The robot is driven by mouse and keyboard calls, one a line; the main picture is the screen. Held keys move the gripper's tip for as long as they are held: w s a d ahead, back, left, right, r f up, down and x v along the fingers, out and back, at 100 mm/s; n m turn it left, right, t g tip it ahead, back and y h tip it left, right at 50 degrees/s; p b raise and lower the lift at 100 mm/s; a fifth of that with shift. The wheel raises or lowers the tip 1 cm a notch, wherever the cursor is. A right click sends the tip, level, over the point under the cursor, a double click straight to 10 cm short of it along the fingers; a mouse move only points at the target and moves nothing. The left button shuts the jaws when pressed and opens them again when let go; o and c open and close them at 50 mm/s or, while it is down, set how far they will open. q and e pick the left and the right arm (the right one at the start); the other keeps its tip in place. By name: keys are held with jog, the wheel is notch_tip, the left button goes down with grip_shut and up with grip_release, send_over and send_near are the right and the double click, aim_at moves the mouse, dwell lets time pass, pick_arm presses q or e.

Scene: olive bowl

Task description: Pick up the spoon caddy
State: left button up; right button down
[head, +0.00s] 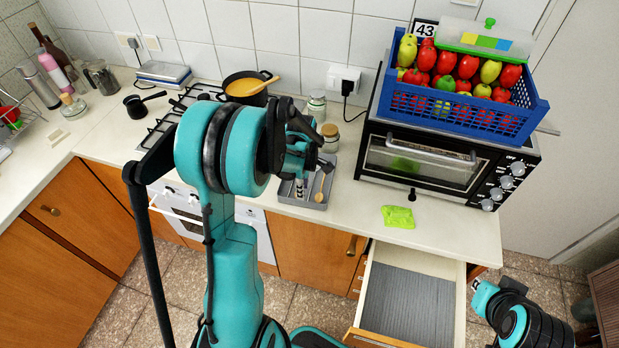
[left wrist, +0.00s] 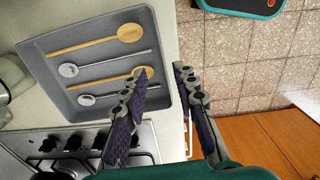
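The spoon caddy is a grey tray (head: 287,193) on the counter, left of the oven. In the left wrist view the tray (left wrist: 82,29) holds wooden and metal spoons lying side by side. My left gripper (left wrist: 162,70) is open and empty, with its fingers apart at the tray's edge. One finger shows over the tray, the other just outside its rim. I cannot tell whether either touches it. In the head view my left gripper (head: 322,166) covers part of the tray. My right gripper (head: 477,286) is low at the right, away from the tray; its fingers are unclear.
Two jars (head: 330,138) stand behind the tray. A black pan (head: 236,89) sits on the stove to the left. A black oven (head: 437,160) carries a blue crate (head: 455,108) of fruit. A green cloth (head: 398,217) lies nearby. An open drawer (head: 408,300) sticks out below.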

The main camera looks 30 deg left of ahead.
pick_arm(q)
jog(key=f, duration=0.4)
jog(key=shift+s+a+b, duration=0.3)
jog(key=shift+b, duration=0.1)
jog(key=shift+f, duration=0.55)
grip_shut()
